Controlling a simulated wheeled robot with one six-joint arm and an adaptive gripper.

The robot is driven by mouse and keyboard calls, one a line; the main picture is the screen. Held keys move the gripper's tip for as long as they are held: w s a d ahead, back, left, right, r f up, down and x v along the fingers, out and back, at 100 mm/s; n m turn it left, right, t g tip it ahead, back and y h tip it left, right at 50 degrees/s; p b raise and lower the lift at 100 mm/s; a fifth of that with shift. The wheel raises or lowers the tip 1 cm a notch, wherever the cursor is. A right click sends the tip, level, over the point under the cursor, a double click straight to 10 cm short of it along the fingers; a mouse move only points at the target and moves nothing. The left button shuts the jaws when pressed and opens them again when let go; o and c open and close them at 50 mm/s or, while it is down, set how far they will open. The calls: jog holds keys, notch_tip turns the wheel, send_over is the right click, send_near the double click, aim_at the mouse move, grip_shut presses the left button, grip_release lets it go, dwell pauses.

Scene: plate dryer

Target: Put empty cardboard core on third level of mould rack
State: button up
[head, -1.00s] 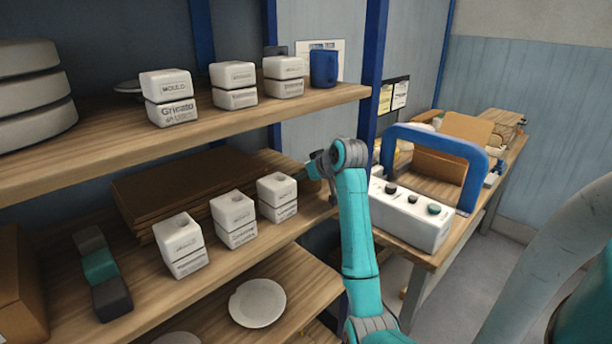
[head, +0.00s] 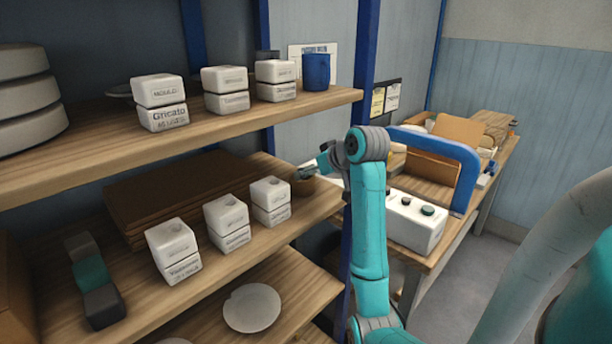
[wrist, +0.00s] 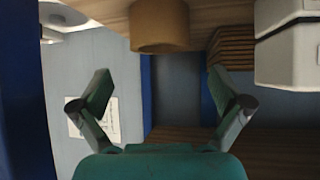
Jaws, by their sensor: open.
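The cardboard core (wrist: 159,25) is a short brown cylinder at the top of the wrist view, which looks upside down. It stands on the wooden middle shelf (head: 225,255) of the rack, at its right end. In the head view the core (head: 325,185) is partly hidden by my gripper (head: 304,173). My gripper also shows in the wrist view (wrist: 160,90) with its two fingers spread wide. Nothing is between the fingers, and the core appears beyond their tips, apart from them.
White mould blocks (head: 228,222) stand in stacks left of the core on the same shelf, in front of brown boards (head: 170,195). A blue rack post (head: 368,75) is close to my arm. The upper shelf (head: 220,122) holds more blocks and a blue cup (head: 316,71).

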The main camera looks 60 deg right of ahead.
jog(key=shift+v, duration=1.35)
